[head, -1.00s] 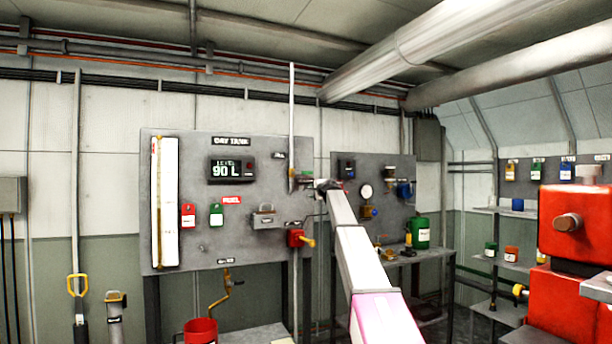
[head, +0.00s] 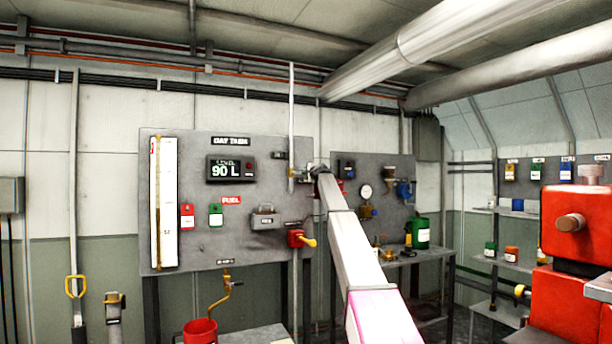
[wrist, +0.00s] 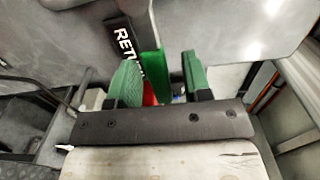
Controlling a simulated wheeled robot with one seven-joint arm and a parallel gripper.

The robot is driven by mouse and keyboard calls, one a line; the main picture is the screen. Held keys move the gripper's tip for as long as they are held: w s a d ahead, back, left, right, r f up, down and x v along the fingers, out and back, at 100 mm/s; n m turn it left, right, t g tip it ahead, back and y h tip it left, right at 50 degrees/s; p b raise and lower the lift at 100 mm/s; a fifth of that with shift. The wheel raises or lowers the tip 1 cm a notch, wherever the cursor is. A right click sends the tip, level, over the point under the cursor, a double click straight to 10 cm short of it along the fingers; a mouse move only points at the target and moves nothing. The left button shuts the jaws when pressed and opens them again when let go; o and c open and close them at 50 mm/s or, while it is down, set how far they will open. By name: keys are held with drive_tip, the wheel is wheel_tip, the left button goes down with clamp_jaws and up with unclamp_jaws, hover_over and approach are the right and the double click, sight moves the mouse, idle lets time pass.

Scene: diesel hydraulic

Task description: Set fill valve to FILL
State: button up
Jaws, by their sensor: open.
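The grey DAY TANK board (head: 265,190) stands on the far wall, its display reading 90 L. A small valve-like fitting (head: 293,174) sits on the pale vertical pipe at its right edge, with a small dark label (head: 280,155) to its left. I cannot read FILL on it. My gripper (head: 314,172) is just right of this fitting. In the wrist view my gripper (wrist: 160,78) is open with green pads. A green bar (wrist: 148,25) beside a black label (wrist: 124,40) reading RETU… runs toward the gap between the pads. Contact cannot be told.
A red valve body with a yellow handle (head: 308,241) sits lower on the board's edge. A grey box (head: 265,218) is beside it. A second board (head: 376,170) and a bench with a green can (head: 421,232) stand right. A red bucket (head: 201,331) is below.

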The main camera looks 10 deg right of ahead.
drive_tip(key=shift+x, duration=0.9)
clamp_jaws()
